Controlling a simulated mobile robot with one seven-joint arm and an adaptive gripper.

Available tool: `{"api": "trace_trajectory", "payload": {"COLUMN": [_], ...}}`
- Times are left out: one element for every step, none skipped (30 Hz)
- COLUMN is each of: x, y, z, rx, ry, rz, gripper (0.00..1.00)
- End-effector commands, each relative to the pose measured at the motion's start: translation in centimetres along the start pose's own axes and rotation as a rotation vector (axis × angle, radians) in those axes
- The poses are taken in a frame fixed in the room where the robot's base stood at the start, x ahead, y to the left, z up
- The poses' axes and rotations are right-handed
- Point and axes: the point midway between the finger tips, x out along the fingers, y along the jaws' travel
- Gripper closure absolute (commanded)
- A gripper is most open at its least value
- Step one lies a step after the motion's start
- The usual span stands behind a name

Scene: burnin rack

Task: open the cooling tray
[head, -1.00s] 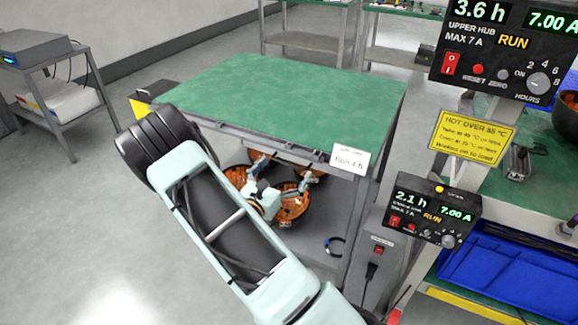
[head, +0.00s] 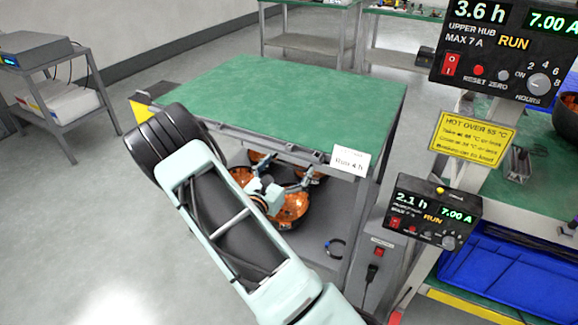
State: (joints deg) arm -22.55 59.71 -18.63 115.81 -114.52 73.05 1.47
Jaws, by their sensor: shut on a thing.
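A grey front edge with a dark bar (head: 285,146) runs under the green top of the bench; I take it for the cooling tray's front, though the tray itself is not clearly visible. My gripper (head: 288,170) is below this bar, in front of the bench's lower space. Its grey fingers reach up and right toward the bar, spread around something whose contact I cannot make out. My pale arm covers the left part of the bench front and part of the gripper.
A "Run 4 h" card (head: 350,162) is at the bench's front right corner. A control box (head: 433,217) and blue trays (head: 510,277) are at right.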

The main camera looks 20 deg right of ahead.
Motion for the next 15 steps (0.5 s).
{"api": "trace_trajectory", "payload": {"x": [0.0,-0.1,-0.2,-0.4,-0.7,-1.1,-1.5,-2.0,-2.7,-3.4,-4.1,-5.1,-6.0,-6.9,-8.1], "y": [-0.1,-0.1,-0.1,-0.1,-0.1,-0.1,0.0,0.0,0.0,0.0,0.0,0.0,0.0,0.0,0.0], "z": [0.0,0.0,0.0,0.0,0.0,0.0,0.0,0.1,0.1,0.1,0.1,0.1,0.1,0.1,0.1], "rx": [0.000,0.000,0.000,0.000,-0.001,-0.001,-0.001,-0.001,-0.001,-0.002,-0.002,-0.003,-0.003,-0.003,-0.003], "ry": [0.000,0.000,0.001,0.001,0.001,0.002,0.002,0.001,0.001,0.002,0.002,0.002,0.002,0.002,0.003], "rz": [-0.002,-0.002,-0.002,-0.002,-0.002,-0.001,0.000,0.000,0.000,0.001,0.001,0.002,0.002,0.002,0.003], "gripper": [0.51,0.51,0.51,0.51,0.51,0.51,0.51,0.51,0.51,0.51,0.51,0.51,0.51,0.51,0.51]}}
